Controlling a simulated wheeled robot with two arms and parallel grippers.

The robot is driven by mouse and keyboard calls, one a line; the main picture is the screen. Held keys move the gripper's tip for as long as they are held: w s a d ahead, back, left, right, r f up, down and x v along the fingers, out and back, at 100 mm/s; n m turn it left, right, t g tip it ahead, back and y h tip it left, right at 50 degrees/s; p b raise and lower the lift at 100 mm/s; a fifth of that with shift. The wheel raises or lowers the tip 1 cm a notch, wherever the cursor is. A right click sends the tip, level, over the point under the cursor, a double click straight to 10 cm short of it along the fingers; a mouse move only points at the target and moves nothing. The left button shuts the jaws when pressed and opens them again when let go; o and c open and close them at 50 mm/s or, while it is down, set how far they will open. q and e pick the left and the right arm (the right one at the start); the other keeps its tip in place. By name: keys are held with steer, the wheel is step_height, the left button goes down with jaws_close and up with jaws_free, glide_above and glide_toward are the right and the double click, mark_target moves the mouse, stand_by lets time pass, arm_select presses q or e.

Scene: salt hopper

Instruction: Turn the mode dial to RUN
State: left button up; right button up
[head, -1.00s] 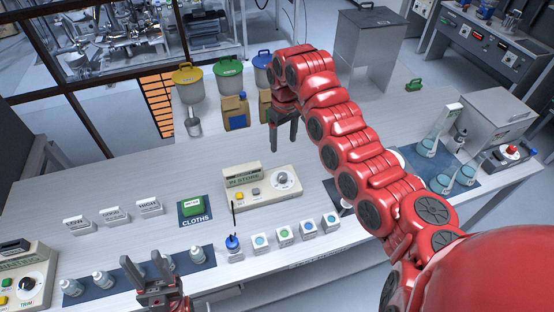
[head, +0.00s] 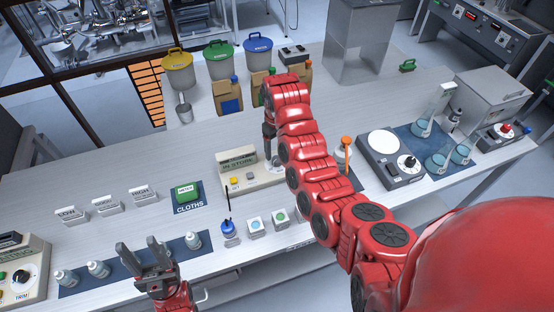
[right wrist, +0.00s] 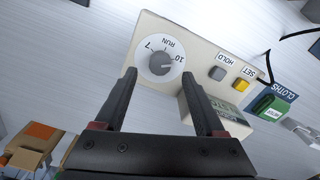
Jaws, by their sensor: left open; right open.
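The mode dial (right wrist: 160,63) is a grey knob on a white disc marked 7, RUN and 10, on a cream console (head: 258,183). I cannot clearly tell where its pointer stands. In the right wrist view my right gripper (right wrist: 158,72) is open, its fingertips on either side of the dial's lower part, with no clear contact visible. In the head view the right gripper (head: 269,137) hangs over the console's right end, and the arm partly hides the dial (head: 275,165). My left gripper (head: 140,246) is open and empty at the front of the table.
Yellow SET (right wrist: 241,85) and grey HOLD (right wrist: 218,73) buttons sit on the console near the dial. A green CLOTHS pack (head: 187,193) is to its left. Small pots (head: 255,225) stand in front. A scale (head: 385,150) with its own dial is to the right.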

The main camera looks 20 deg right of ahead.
mark_target(277, 159)
steer(key=shift+f, duration=2.25)
steer(key=shift+c, duration=0.4)
jaws_close()
